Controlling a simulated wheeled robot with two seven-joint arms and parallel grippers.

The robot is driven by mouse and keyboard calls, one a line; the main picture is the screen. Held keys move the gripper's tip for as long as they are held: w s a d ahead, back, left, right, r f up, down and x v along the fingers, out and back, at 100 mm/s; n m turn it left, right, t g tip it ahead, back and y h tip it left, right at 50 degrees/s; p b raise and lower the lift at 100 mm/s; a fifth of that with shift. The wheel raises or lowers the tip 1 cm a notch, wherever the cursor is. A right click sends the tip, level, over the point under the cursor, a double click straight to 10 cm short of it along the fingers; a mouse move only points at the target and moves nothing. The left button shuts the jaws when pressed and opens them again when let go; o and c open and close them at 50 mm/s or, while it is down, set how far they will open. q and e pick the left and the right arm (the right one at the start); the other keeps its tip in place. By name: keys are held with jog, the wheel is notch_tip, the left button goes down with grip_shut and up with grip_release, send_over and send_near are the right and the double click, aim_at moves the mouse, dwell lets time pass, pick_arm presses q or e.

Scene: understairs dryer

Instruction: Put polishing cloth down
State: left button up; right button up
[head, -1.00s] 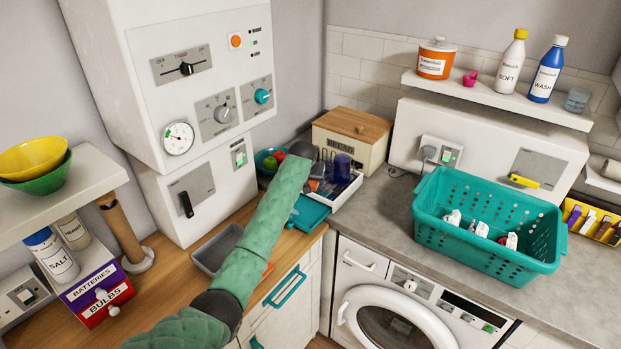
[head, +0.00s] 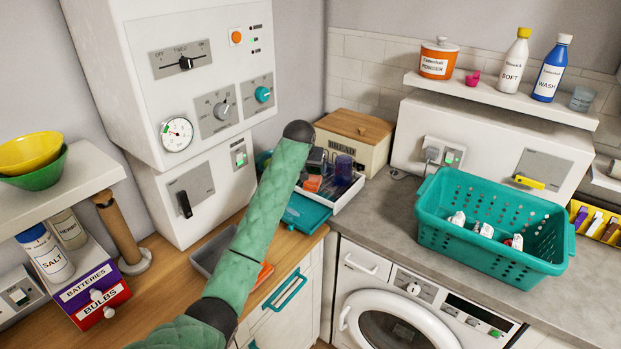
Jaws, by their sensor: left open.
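My left arm reaches up from the bottom to the back corner of the wooden counter. My left gripper (head: 316,164) is a small dark shape just right of the wrist, pointing down over the white tray (head: 347,194); it is open, with its fingers hard to make out. A small orange piece (head: 312,184), perhaps the polishing cloth, lies just below it at the tray's left side. I cannot tell whether they touch. Another orange item (head: 264,275) shows partly behind the arm at the grey bin (head: 205,262). My right gripper is out of view.
A dark blue tumbler (head: 343,169) stands in the white tray, with the bread box (head: 352,140) behind it. A teal tray (head: 305,213) lies in front. The teal basket (head: 490,250) stands on the grey worktop at right; worktop between is clear.

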pick_arm(q)
jog(key=v, duration=0.3)
jog(key=shift+s+a+r+b, duration=0.1)
jog(key=shift+s+r+b, duration=0.2)
jog(key=shift+b, duration=0.1)
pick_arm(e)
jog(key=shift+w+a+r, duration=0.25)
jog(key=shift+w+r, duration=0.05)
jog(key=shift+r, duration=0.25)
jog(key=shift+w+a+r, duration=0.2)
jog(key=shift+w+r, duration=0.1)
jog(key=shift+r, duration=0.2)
